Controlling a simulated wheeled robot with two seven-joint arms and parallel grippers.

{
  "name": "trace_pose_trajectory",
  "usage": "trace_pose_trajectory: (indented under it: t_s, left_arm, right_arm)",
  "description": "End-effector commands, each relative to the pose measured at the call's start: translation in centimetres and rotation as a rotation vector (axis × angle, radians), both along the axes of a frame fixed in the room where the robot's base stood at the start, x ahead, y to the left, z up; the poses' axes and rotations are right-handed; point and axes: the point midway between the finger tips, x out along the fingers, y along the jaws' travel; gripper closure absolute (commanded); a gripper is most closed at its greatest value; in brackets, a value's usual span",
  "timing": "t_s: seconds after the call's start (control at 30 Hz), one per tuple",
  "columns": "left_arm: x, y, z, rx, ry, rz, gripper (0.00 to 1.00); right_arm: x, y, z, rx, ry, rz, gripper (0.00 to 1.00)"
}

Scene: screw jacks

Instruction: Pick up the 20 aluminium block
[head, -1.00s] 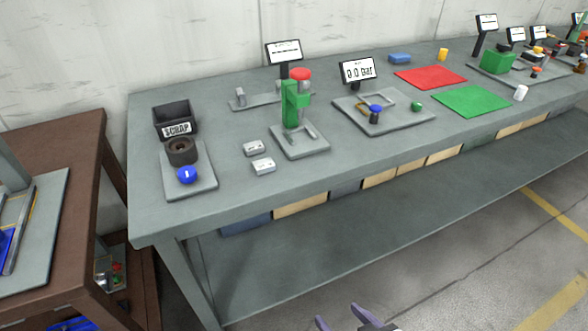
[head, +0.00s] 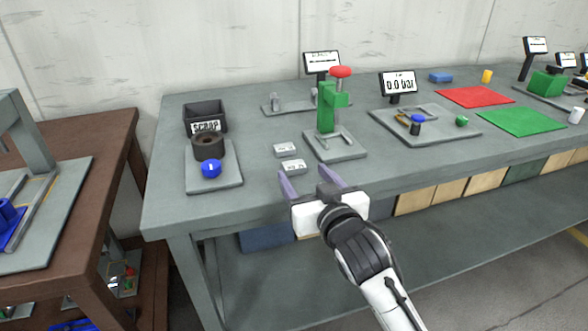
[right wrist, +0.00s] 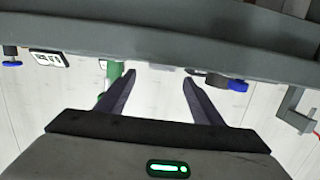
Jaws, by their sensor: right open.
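Two small pale aluminium blocks lie on the grey bench, left of the green press; a farther block (head: 286,149) and a nearer block (head: 293,167). Their top markings are too small to read, so I cannot tell which is the 20 one. My right gripper (head: 304,180) is open and empty, at the bench's front edge, just in front of the nearer block in the picture and apart from it. Its two purple fingers also show in the right wrist view (right wrist: 158,82), pointing at the bench, which appears upside down there. My left gripper is not in view.
The green press (head: 326,112) with a red knob stands behind right of the blocks. A base plate (head: 222,182) with a dark ring and blue knob lies left, the scrap bin (head: 206,112) behind it. Right are a gauge plate (head: 452,125), red mat (head: 473,96) and green mat (head: 520,122).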

Motion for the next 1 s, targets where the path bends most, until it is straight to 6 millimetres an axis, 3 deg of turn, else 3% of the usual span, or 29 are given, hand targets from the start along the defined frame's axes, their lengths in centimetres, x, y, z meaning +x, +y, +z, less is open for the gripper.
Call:
trace_pose_trajectory:
  t_s: [0.4,0.73,0.77,1.0]
  left_arm:
    - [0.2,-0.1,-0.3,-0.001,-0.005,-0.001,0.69]
    - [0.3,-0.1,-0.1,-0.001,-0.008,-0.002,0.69]
    - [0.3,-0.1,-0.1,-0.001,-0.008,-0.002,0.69]
    - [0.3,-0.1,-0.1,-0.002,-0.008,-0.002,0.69]
  right_arm:
    - [4.3,1.6,-1.3,-0.001,0.000,-0.001,0.39]
    - [4.9,1.9,-1.4,0.000,0.001,0.000,0.39]
    - [4.9,1.8,-1.4,0.000,0.001,0.000,0.41]
    - [4.9,1.8,-1.4,0.000,0.001,0.000,0.81]
